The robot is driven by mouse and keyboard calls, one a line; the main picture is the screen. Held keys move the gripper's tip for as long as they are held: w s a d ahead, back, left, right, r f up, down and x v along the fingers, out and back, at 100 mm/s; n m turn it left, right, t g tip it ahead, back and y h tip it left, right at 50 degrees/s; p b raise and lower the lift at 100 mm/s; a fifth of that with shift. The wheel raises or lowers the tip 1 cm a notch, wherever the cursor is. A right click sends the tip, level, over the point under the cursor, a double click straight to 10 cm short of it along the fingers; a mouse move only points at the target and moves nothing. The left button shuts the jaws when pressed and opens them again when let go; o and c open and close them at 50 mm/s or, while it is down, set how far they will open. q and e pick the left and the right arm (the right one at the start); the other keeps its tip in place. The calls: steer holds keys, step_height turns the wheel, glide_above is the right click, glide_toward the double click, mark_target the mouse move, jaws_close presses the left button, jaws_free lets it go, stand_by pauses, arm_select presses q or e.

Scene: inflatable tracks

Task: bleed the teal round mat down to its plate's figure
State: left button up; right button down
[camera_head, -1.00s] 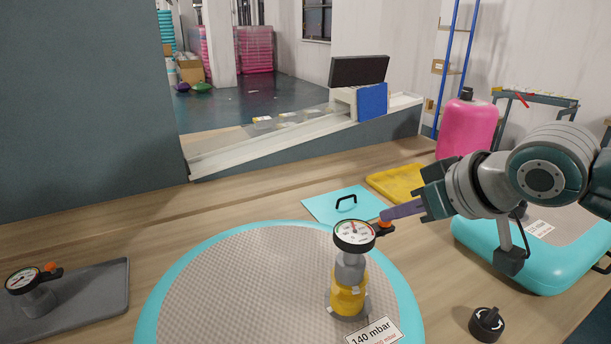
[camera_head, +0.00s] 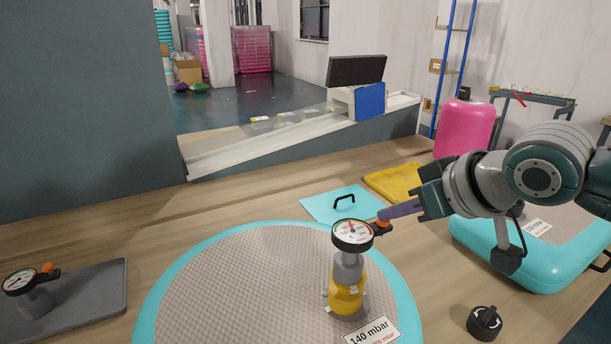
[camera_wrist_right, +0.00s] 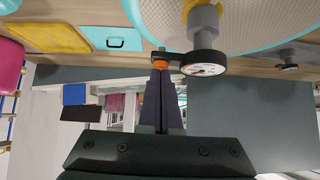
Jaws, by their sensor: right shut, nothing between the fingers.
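The teal round mat (camera_head: 230,280) with a grey textured top lies on the wooden table. A plate at its front edge (camera_head: 372,333) reads 140 mbar. A gauge (camera_head: 352,234) stands on a grey and yellow fitting (camera_head: 347,290) on the mat, with an orange-tipped button (camera_head: 383,223) on its side lever. My right gripper (camera_head: 385,214) is shut and empty, its fingertips at the orange button; they appear to touch it. The wrist view shows the shut fingers (camera_wrist_right: 159,75) against the orange button (camera_wrist_right: 161,65) beside the gauge (camera_wrist_right: 207,65). My left gripper is not in view.
A second gauge (camera_head: 18,280) stands on a grey tray (camera_head: 85,292) at left. A black knob (camera_head: 485,322) is at front right.

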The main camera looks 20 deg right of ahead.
steer(key=shift+s+a+f, duration=0.15)
steer(key=shift+s+f, duration=0.05)
steer(key=shift+f, duration=0.15)
steer(key=s+d+r+p, duration=0.1)
steer(key=s+r+p, duration=0.4)
steer(key=r, duration=0.6)
steer(key=shift+s+r, duration=0.25)
steer(key=shift+s, duration=0.75)
steer(key=shift+d, duration=0.1)
